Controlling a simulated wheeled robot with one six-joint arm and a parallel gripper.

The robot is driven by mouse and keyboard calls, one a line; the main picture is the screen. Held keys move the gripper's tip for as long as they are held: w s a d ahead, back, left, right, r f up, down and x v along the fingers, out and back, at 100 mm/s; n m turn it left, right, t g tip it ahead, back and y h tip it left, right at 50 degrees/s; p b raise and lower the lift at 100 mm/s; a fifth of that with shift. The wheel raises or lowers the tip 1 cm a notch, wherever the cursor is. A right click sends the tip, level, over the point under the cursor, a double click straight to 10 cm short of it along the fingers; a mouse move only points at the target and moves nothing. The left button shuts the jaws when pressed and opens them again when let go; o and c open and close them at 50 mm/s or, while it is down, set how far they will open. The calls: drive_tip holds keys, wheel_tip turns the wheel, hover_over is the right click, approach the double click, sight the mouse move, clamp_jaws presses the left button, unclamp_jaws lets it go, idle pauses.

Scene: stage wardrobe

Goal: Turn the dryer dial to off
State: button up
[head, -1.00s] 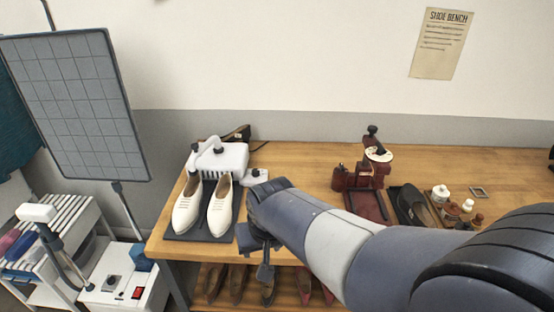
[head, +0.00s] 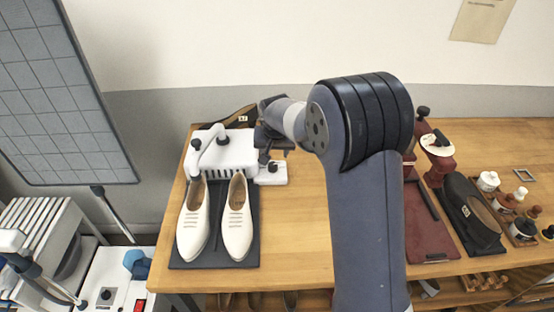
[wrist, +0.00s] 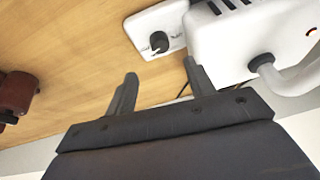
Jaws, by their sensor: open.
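The white dryer (head: 226,156) with front vents and a hose sits at the bench's left end; it also shows in the wrist view (wrist: 222,45). Beside it lies a white control plate (head: 278,179) with a black dial (head: 272,167). In the wrist view the plate (wrist: 143,22) has small markings around the dial (wrist: 159,42), too small to read. My gripper (wrist: 160,70) is open and empty, its two fingertips apart and just short of the dial in that picture. In the head view my gripper (head: 274,148) hangs above and behind the plate, apart from the dial.
White shoes (head: 236,218) stand on a dark mat (head: 214,258) before the dryer. A red stand (head: 436,160), a dark shoe (head: 474,215) and small jars (head: 488,181) are to the right. Bare wood (head: 305,225) lies between.

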sight(273, 165)
drive_tip(key=p+x, duration=0.2)
drive_tip(key=x, duration=0.7)
drive_tip(key=shift+f, duration=0.2)
drive_tip(key=shift+c, duration=0.5)
drive_tip(key=c, duration=0.9)
